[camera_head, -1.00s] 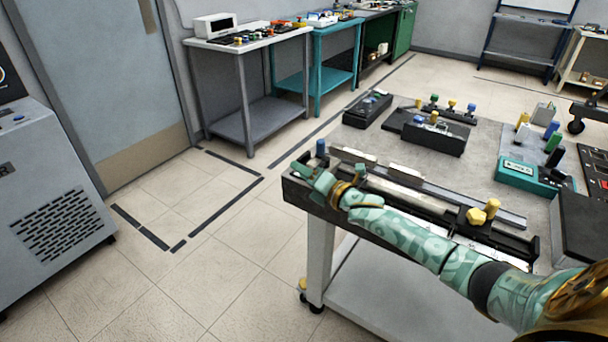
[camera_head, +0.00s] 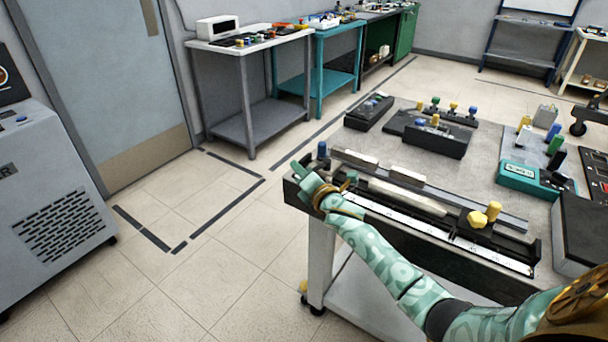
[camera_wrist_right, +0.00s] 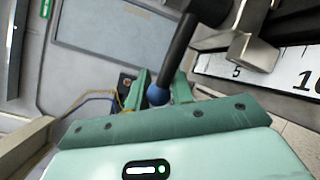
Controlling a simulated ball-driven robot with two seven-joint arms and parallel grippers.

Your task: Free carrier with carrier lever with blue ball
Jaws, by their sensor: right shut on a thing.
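My right gripper (camera_head: 302,173) is at the left end of a long black rail bench (camera_head: 415,238) with a white scale. In the right wrist view its green fingers (camera_wrist_right: 161,90) are shut on a blue ball (camera_wrist_right: 157,95) at the end of a dark lever rod (camera_wrist_right: 180,55). The fingers hide this ball in the head view. A blue knob (camera_head: 322,149) stands upright just behind the gripper. A carrier with a yellow knob (camera_head: 493,210) sits near the rail's right end. My left gripper is not in view.
The bench lies along the front edge of a grey table (camera_head: 480,150). Black boxes with coloured knobs (camera_head: 436,138) and a teal meter (camera_head: 520,178) stand behind it. The floor left of the table is clear.

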